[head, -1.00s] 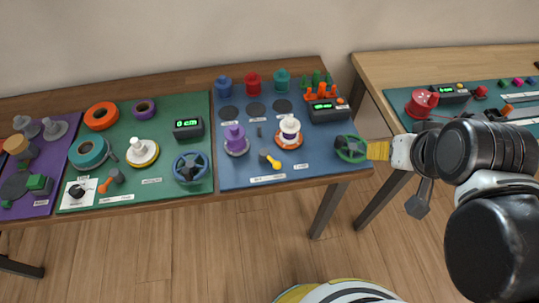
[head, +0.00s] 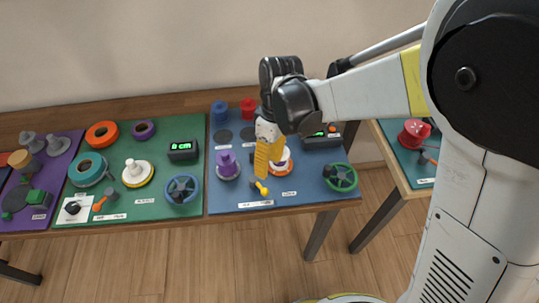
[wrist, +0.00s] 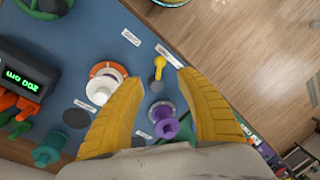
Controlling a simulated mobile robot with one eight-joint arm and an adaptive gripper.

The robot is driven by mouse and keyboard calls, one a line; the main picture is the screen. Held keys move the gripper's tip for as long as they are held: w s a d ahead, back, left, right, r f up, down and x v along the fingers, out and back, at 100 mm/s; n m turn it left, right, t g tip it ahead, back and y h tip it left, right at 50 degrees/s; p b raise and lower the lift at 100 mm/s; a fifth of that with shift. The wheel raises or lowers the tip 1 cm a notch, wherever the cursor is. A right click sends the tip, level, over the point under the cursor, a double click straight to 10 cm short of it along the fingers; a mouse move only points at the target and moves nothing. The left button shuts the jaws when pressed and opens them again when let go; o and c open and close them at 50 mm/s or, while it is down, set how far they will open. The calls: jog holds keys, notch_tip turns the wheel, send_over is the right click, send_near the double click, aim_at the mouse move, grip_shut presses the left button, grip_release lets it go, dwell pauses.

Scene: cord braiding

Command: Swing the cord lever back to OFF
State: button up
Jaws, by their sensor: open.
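The cord lever on the blue mat has a yellow handle (head: 262,187) that points down and right, toward the mat's front edge. Its pivot is hidden behind my fingers in the head view. My gripper (head: 264,172), with yellow fingers, is open and points down above the lever. In the wrist view the lever's yellow handle (wrist: 159,66) lies between and just past the two fingertips (wrist: 163,78), with no visible contact. The lettering on the small white labels beside it is too small to read.
A purple spool (head: 228,166) stands left of the gripper, and a white spool on an orange base (wrist: 102,88) close by its other side. A green handwheel (head: 340,177) sits at the blue mat's right. A display box (wrist: 24,72) and coloured bobbins stand farther off.

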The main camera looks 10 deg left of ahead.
aim_at(265, 189)
jog(key=f+b, duration=0.1)
jog(key=f, duration=0.2)
jog(key=s+f+b, duration=0.1)
jog(key=f, duration=0.3)
jog(key=s+a+f+b, duration=0.1)
jog(key=f+b, duration=0.1)
jog(key=f, duration=0.1)
jog(key=shift+f, duration=0.3)
grip_shut()
